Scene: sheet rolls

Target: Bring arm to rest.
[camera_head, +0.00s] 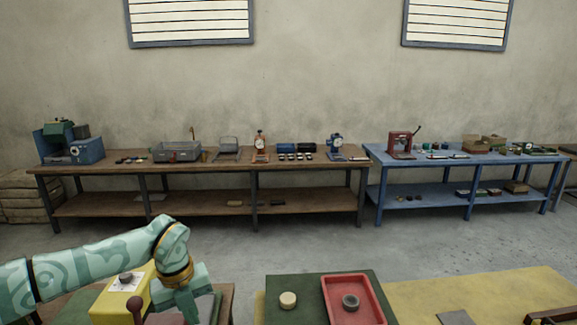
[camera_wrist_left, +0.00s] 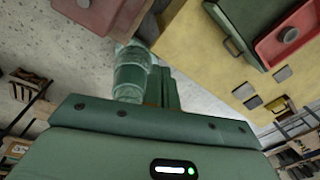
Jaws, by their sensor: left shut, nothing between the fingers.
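My left arm comes in from the left in the head view, pale green with darker swirls. It bends down at the wrist, and my left gripper (camera_head: 187,303) hangs low, near the bottom edge of the picture. It is shut and empty; its fingertips are not clearly seen. It is just right of a yellow box (camera_head: 112,305) with a dark knob on top; I cannot tell whether they touch. In the left wrist view, a green housing of mine fills the lower part. My right arm and gripper are not in view.
A green board (camera_head: 295,308) carries a pale disc (camera_head: 288,300) and a red tray (camera_head: 335,315) with a grey round piece (camera_head: 351,301). A dark red knob (camera_head: 136,303) stands left of the gripper. A brown bench (camera_head: 215,167) and blue bench (camera_head: 440,160) stand behind, across open floor.

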